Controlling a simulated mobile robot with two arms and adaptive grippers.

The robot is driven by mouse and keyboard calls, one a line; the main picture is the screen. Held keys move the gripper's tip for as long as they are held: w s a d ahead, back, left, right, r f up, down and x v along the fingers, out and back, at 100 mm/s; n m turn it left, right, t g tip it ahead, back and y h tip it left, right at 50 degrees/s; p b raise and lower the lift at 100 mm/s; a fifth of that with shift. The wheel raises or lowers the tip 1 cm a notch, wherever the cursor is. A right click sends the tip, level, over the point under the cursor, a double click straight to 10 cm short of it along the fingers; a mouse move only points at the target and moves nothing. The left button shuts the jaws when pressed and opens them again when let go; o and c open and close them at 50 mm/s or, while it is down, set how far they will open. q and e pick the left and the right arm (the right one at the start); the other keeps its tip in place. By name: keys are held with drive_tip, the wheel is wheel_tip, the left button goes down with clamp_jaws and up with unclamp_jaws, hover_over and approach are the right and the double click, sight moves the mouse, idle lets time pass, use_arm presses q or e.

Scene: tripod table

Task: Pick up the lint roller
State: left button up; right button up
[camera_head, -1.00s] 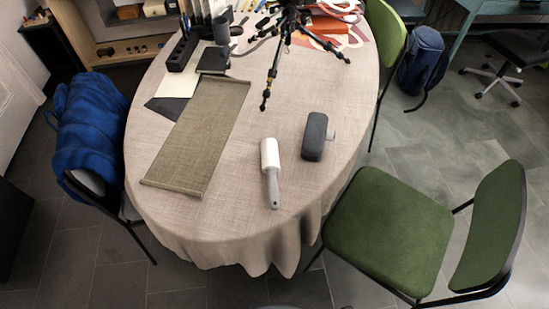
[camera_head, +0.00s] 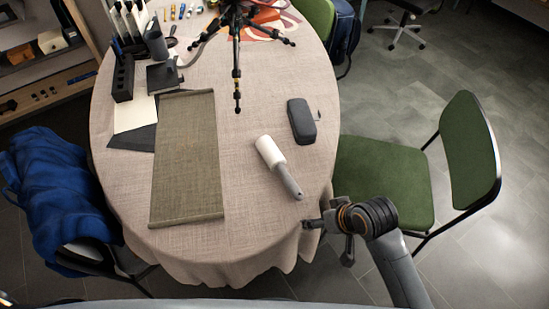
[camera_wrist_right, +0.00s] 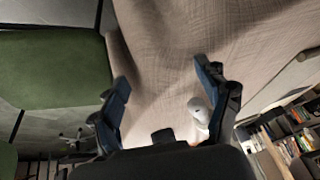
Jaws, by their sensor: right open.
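The lint roller (camera_head: 281,169) lies on the round cloth-covered table (camera_head: 255,225). It has a white roll and a grey handle, with the handle pointing toward the lower right. My right gripper (camera_head: 327,238) is open and empty at the table's front right edge, just beyond the handle's end and apart from it in the head view. In the right wrist view, the two fingers of the right gripper (camera_wrist_right: 164,85) are spread. A pale, rounded part of the lint roller (camera_wrist_right: 199,107) shows by the right-hand finger, the rest hidden behind the gripper. My left gripper is not in view.
A dark grey case (camera_head: 302,121) lies right of the roller. An olive runner mat (camera_head: 187,155) lies to the left. A black tripod (camera_head: 237,60) stands behind. A green chair (camera_head: 385,180) is close to the table's right side.

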drive_tip(key=w+a+r, duration=0.1)
drive_tip(key=r, duration=0.1)
drive_tip(key=a+r+n+y, duration=0.1)
drive_tip(key=a+r, duration=0.1)
drive_tip(key=r, duration=0.1)
drive_tip(key=w+a+r+n, duration=0.1)
drive_tip(key=a+r, duration=0.1)
drive_tip(key=shift+w+a+r, duration=0.1)
drive_tip(key=shift+w+r, duration=0.2)
drive_tip(key=shift+r, duration=0.1)
drive_tip(key=w+r+n+g, duration=0.2)
drive_tip(key=w+r, duration=0.5)
drive_tip(key=w, duration=0.3)
hover_over(281, 164)
drive_tip(key=d, duration=0.2)
drive_tip(key=f, duration=0.5)
drive_tip(key=s+f, duration=0.1)
drive_tip(key=f, duration=0.1)
drive_tip(key=shift+d+f, duration=0.2)
drive_tip(key=shift+f, duration=0.1)
drive_tip(key=shift+x, duration=2.7)
drive_tip(key=c, duration=1.3)
drive_tip(key=shift+r, duration=0.15)
